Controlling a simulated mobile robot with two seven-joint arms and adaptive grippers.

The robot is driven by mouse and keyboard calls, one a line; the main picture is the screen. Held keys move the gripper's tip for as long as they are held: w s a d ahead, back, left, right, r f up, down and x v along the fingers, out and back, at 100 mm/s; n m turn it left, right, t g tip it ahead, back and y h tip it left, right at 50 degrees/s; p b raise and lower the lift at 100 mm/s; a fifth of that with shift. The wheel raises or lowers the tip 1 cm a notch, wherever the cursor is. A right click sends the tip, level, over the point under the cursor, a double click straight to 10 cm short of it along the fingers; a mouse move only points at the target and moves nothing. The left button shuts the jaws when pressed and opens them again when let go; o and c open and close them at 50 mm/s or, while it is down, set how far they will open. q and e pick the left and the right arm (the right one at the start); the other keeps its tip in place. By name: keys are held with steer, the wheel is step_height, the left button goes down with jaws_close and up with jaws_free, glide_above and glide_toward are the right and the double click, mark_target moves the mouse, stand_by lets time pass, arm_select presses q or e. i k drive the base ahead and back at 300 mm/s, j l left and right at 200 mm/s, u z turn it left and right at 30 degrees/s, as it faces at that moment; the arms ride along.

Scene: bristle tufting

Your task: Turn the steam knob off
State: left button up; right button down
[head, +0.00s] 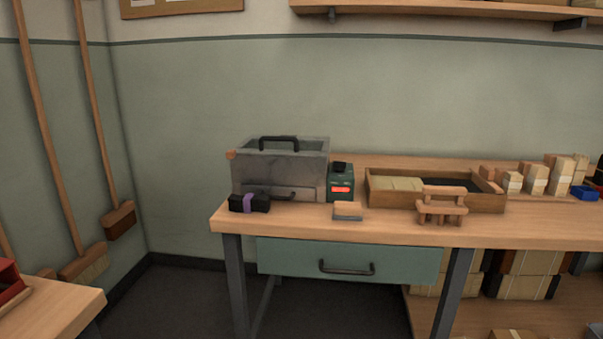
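A grey metal box (308,170) with a black handle on its top (278,143) and another on its front stands at the left end of the workbench. Right beside it is a small dark green unit (341,197) with a glowing red-orange strip (341,189) on its front. A small black piece (339,167), which looks like a knob, sits on top of the green unit. Its exact setting is too small to tell. No label for steam can be read. Neither of my grippers is in view.
A black bundle with a purple band (248,202) and a small block (347,211) lie in front, near the bench edge. A wooden tray (490,202) and a small wooden stand (441,206) are to the right. Brooms (119,219) lean at the left wall.

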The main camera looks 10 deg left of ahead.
mark_target(338, 167)
steer(key=u, duration=0.4)
steer(key=i+l+u, duration=0.1)
steer(key=i+l, duration=0.25)
steer(key=i, duration=0.65)
